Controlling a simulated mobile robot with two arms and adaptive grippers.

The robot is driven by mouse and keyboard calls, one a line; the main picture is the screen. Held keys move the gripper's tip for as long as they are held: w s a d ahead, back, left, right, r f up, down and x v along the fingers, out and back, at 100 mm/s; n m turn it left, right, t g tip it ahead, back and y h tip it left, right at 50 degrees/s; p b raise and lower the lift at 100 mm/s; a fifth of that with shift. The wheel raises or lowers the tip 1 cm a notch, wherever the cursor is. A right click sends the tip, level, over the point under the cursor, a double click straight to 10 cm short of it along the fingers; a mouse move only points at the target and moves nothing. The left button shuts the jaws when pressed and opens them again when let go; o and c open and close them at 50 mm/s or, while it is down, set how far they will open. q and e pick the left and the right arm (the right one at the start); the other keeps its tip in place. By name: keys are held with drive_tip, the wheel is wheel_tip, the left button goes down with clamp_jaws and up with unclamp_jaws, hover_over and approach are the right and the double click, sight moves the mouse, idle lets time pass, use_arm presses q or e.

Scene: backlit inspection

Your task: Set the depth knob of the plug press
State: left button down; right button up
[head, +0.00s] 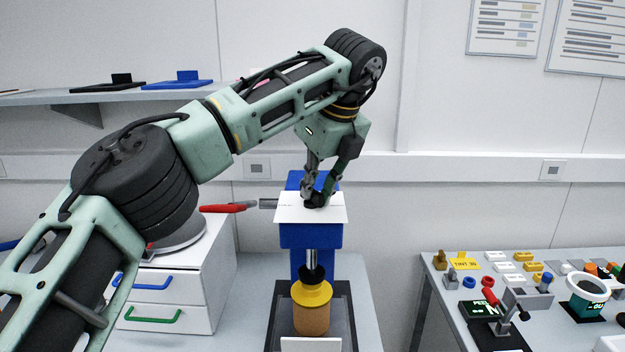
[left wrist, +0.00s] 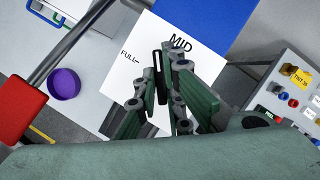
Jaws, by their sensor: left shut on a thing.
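The plug press (head: 311,236) is a blue column with a white dial plate (head: 290,209) on top. Its lever has a red handle (head: 228,208) pointing left, which also shows large in the left wrist view (left wrist: 20,108). My left gripper (head: 316,197) reaches down onto the dial plate and is shut on the dark depth knob (left wrist: 157,82), which bears a white line. In the left wrist view the plate reads MID and FULL; other markings are hidden by the fingers. Below the ram, a cork-brown piece with a yellow top (head: 311,294) stands on the dark press base (head: 345,311). My right gripper is out of view.
A white drawer unit (head: 211,285) with blue and green handles stands left of the press. A purple round thing (left wrist: 64,83) shows in the left wrist view. A shelf (head: 50,97) is behind.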

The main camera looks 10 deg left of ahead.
use_arm(q)
drive_tip(key=shift+d+r+n+g+y+p, duration=0.1)
drive_tip(key=shift+r+n+g+y+p, duration=0.2)
drive_tip(key=shift+n+p, duration=0.55)
drive_tip(key=n+g+p, duration=0.1)
drive_tip(key=n+p, duration=0.3)
drive_tip(key=p, duration=0.2)
drive_tip(key=n+g+p, duration=0.2)
drive_tip(key=n+p, duration=0.2)
drive_tip(key=p, duration=0.1)
drive_tip(key=shift+w+y+p, duration=0.2)
drive_tip(key=shift+y+p, duration=0.1)
drive_tip(key=shift+p, duration=0.05)
drive_tip(key=shift+f+n+p, duration=0.2)
drive_tip(key=shift+n+p, duration=0.25)
drive_tip(key=shift+p, duration=0.65)
drive_tip(key=c, duration=1.9)
unclamp_jaws()
drive_tip(key=shift+f, duration=0.1)
drive_tip(key=shift+o, duration=0.2)
